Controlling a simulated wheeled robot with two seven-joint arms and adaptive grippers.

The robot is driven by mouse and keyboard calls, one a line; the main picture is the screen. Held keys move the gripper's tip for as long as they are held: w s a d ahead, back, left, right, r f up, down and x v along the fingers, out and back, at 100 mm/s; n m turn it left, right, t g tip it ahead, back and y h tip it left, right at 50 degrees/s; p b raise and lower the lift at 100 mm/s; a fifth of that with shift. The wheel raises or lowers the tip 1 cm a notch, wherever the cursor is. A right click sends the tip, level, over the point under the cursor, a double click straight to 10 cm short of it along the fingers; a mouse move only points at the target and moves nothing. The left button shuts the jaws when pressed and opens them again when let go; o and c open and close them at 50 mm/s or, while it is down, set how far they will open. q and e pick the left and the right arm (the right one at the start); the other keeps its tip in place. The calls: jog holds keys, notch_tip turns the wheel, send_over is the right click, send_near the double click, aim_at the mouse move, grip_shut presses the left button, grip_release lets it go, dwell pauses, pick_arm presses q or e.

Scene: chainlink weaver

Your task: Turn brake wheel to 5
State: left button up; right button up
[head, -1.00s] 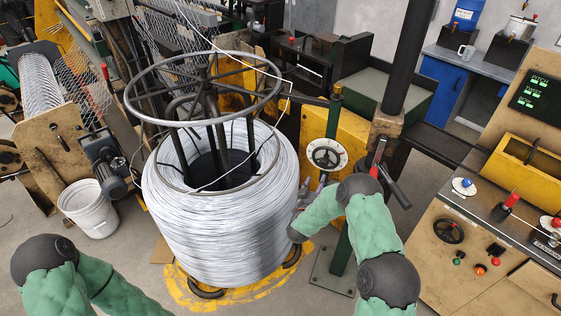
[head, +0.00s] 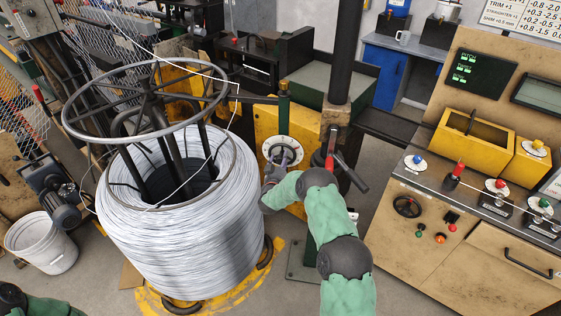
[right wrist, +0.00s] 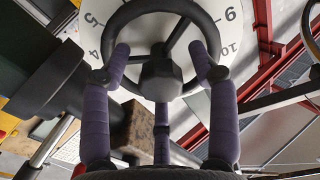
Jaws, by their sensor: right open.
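The brake wheel is a black handwheel (right wrist: 160,82) with spokes and a hub, in front of a white numbered dial (right wrist: 236,28). Numbers 4, 5, 9 and 10 show on the dial in the right wrist view; no clear pointer shows. In the head view the dial (head: 294,147) is on the yellow box beside the wire coil. My right gripper (right wrist: 158,52) is open, its purple fingers spread on both sides of the hub, with tips over the lower rim. Contact is unclear. It also shows in the head view (head: 280,163), partly covering the wheel. My left gripper is out of view.
The large wire coil (head: 180,240) stands close left of my right gripper. A dark post (head: 345,55) and a red-and-black lever (head: 345,172) are close on the right. The control console (head: 430,250) is further right. A white bucket (head: 40,245) stands at left.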

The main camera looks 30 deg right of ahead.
jog(key=c, duration=1.1)
jog(key=shift+c, duration=0.2)
jog(key=shift+f+b, duration=0.15)
jog(key=shift+b, duration=0.2)
jog(key=shift+f+m+b, duration=0.1)
jog(key=shift+m+b, duration=0.55)
jog(key=shift+m, duration=0.05)
jog(key=m+b, duration=0.7)
jog(key=b, duration=0.3)
jog(key=m+b, duration=0.7)
jog(key=b, duration=0.3)
jog(key=shift+a+f+m+b, duration=0.15)
jog(key=shift+a+m+b, duration=0.05)
jog(key=shift+m+b, duration=1)
jog(key=shift+b, duration=0.1)
jog(key=shift+r, duration=0.2)
